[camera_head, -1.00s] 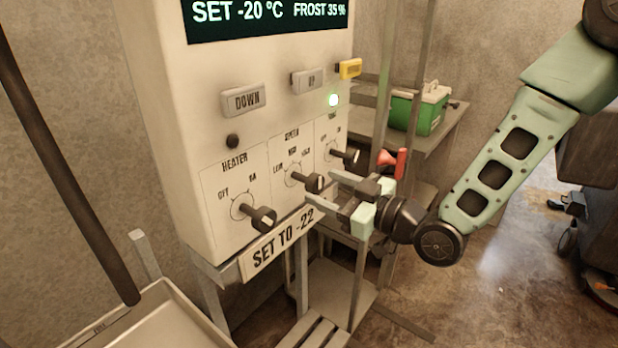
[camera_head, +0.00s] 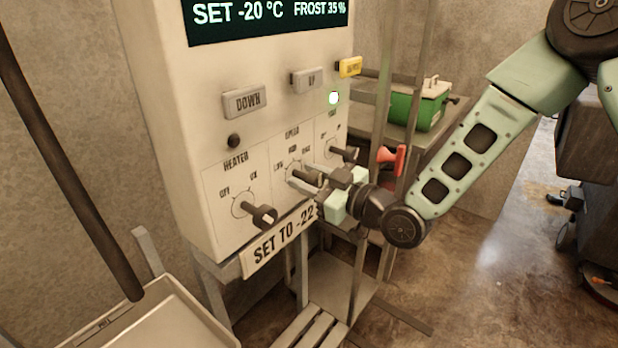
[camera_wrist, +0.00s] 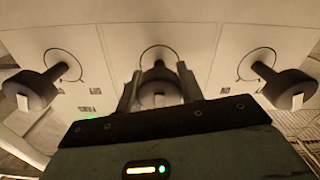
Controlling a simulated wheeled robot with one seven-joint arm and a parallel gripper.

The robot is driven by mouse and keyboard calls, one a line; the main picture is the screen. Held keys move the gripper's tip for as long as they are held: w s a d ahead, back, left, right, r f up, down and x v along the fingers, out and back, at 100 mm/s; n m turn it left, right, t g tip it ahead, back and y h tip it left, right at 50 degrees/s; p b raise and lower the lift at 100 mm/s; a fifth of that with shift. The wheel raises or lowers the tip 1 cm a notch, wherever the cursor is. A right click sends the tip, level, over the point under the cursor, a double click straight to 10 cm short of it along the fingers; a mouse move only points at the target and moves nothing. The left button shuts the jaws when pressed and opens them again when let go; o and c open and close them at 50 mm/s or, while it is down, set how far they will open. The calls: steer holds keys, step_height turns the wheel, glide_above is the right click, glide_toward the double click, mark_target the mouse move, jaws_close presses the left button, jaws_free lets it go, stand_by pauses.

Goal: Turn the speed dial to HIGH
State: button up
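The speed dial (camera_wrist: 158,92) is the middle of three dark knobs on the white control panel (camera_head: 205,180). In the head view my gripper (camera_head: 312,182) is at this dial and covers most of it; the label above it is partly readable. In the wrist view my gripper (camera_wrist: 158,88) has its two fingers on either side of the speed knob, with the knob between them. A narrow gap seems to show beside the knob, and I cannot tell whether the fingers press on it. The dial's pointer direction is hidden.
The heater dial (camera_head: 263,215) is to the left and another dial (camera_head: 347,153) to the right. A "SET TO -22" sign (camera_head: 280,240) hangs below. DOWN (camera_head: 244,101) and UP (camera_head: 306,78) buttons are above. A red-handled part (camera_head: 397,158) and upright posts stand close right of my gripper.

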steer(key=shift+m, duration=0.3)
steer(key=m+b, duration=0.1)
steer(key=m, duration=0.3)
steer(key=shift+b, duration=0.3)
steer(key=m, duration=0.5)
steer(key=shift+w, duration=0.1)
steer(key=shift+d+m, duration=0.1)
steer(key=shift+m, duration=0.2)
steer(key=o, duration=1)
